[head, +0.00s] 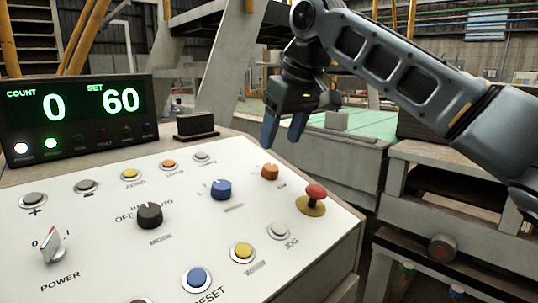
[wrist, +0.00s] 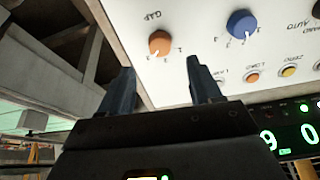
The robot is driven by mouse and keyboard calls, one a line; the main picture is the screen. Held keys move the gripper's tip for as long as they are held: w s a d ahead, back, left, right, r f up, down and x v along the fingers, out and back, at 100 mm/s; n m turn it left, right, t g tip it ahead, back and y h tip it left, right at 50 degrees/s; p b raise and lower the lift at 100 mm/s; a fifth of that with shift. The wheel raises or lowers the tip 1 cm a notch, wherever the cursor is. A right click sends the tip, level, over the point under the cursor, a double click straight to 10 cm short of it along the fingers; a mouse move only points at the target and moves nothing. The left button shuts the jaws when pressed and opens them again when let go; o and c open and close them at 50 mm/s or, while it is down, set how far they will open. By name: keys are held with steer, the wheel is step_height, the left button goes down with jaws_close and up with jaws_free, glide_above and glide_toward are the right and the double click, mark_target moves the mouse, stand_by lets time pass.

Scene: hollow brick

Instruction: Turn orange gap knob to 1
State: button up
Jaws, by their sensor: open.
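The orange gap knob (head: 270,172) sits at the upper right of the white control panel (head: 110,240). In the wrist view the orange knob (wrist: 160,42) shows beside the "GAP" lettering, with small scale marks around it; the numbers are too small to read. My gripper (head: 284,130) is open and empty, above and behind the orange knob, apart from it. In the wrist view my two fingertips (wrist: 160,80) point toward the panel, with the knob beyond and between them.
A blue knob (head: 221,190) is left of the orange one, and a red mushroom button (head: 316,192) on a yellow base is right. A black mode knob (head: 149,215), a power switch (head: 52,246) and several push buttons share the panel. The display (head: 78,115) reads count 0, set 60.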

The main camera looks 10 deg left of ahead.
mark_target(271, 166)
steer(key=shift+p+x, duration=0.35)
steer(key=shift+x, duration=3.55)
steer(key=shift+c, duration=0.5)
steer(key=c, duration=0.9)
steer(key=shift+c, duration=0.2)
